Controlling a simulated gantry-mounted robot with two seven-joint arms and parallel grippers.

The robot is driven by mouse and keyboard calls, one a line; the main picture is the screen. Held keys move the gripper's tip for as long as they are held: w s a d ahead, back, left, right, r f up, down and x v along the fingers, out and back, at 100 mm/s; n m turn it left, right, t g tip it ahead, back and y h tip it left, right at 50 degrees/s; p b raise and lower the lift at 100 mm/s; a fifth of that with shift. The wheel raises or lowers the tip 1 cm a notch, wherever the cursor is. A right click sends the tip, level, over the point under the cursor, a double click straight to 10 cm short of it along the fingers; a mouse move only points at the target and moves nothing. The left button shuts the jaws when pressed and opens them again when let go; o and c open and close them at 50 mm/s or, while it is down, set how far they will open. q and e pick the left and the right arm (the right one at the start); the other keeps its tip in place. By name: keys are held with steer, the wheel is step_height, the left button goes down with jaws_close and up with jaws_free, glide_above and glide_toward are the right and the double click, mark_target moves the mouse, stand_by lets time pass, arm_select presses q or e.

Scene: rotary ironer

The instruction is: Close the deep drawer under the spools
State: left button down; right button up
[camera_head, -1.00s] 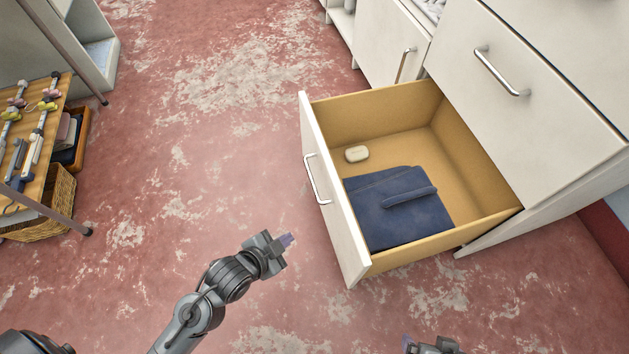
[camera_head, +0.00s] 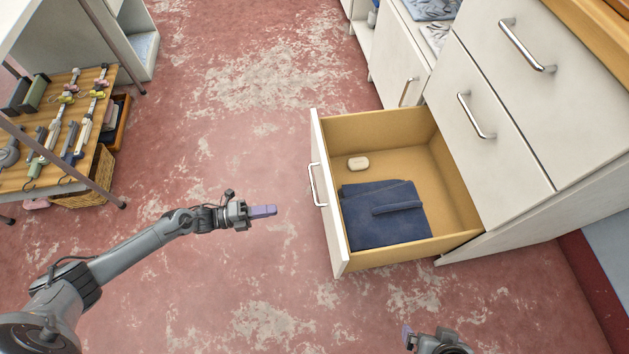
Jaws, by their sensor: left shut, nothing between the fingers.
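The deep drawer (camera_head: 335,205) is pulled far out of a white cabinet (camera_head: 500,150), and its front faces left with a metal bar handle (camera_head: 316,184). Inside lie a folded dark blue cloth (camera_head: 385,222) and a small cream-coloured object (camera_head: 358,163). My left gripper (camera_head: 264,211) is shut and empty, left of the drawer front and apart from it, pointing toward it. My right gripper (camera_head: 407,334) shows only partly at the bottom edge, below the drawer; its fingers are too cut off to read. No spools can be made out clearly.
A wooden-topped rack (camera_head: 60,130) with several tools stands at the left, with a wicker basket (camera_head: 90,180) under it. Closed drawers with bar handles (camera_head: 477,115) are above the open one. The worn red floor (camera_head: 210,290) is clear around the drawer front.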

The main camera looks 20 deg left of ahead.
arm_select(q)
steer(key=w+r, duration=0.3)
steer(key=r, duration=0.1)
steer(key=b, duration=0.4)
glide_toward(326, 187)
steer(key=shift+m, duration=0.4)
steer(key=w+d, duration=0.1)
steer(key=w+d+f, duration=0.1)
steer(key=d, duration=0.1)
steer(key=w+d, duration=0.1)
steer(key=shift+w+d+f, duration=0.15)
steer(key=shift+w+f, duration=0.05)
steer(key=shift+f, duration=0.05)
steer(key=shift+w+d+r, duration=0.1)
steer(key=shift+w+d, duration=0.3)
steer(key=shift+d, duration=0.1)
arm_select(e)
step_height(326, 187, down, 4)
steer(key=shift+a+r, duration=0.1)
steer(key=shift+r, duration=0.15)
arm_select(q)
steer(key=shift+d, duration=0.1)
